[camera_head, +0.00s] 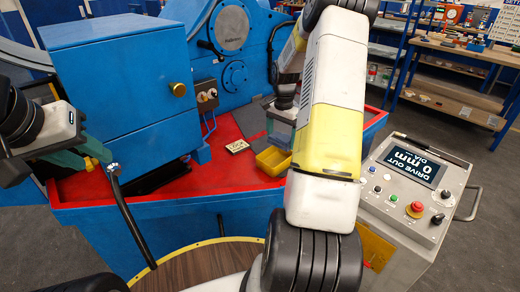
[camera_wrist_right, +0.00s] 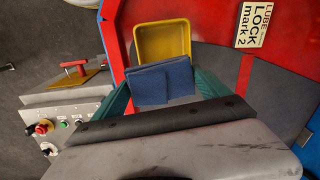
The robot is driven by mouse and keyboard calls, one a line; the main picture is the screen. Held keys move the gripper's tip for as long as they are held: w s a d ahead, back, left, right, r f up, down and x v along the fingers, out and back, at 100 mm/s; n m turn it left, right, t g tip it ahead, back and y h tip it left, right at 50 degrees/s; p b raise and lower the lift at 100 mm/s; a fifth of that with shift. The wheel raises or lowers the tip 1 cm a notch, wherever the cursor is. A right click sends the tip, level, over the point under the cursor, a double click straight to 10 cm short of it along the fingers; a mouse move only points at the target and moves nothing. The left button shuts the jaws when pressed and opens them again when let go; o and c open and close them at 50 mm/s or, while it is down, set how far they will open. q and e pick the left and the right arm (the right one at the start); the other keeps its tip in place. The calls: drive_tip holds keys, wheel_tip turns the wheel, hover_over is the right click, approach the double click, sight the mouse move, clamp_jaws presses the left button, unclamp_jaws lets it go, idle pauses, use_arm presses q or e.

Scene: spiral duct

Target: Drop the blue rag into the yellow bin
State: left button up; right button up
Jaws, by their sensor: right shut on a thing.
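The blue rag (camera_wrist_right: 160,84) is folded and sits between the green fingers of my right gripper (camera_wrist_right: 163,88), which is shut on it. The yellow bin (camera_wrist_right: 163,28) is open and looks empty where visible. In the right wrist view the rag covers the bin's near edge; the height between them is unclear. In the head view the bin (camera_head: 271,162) stands on the red surface, partly hidden by my right arm. My left gripper (camera_head: 88,156) is at the left, near a black-handled lever; its jaw opening is unclear.
A blue machine housing (camera_head: 120,85) stands at the left. A small label plate (camera_head: 238,146) lies on the red tray (camera_head: 235,178) left of the bin. A grey control console (camera_head: 405,195) with a red button stands at the right. Shelves are behind.

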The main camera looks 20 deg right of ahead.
drive_tip(key=o, duration=1.1)
drive_tip(key=shift+o, duration=0.2)
drive_tip(key=shift+r, duration=0.15)
wheel_tip(320, 180, up, 8)
drive_tip(key=shift+f, duration=0.25)
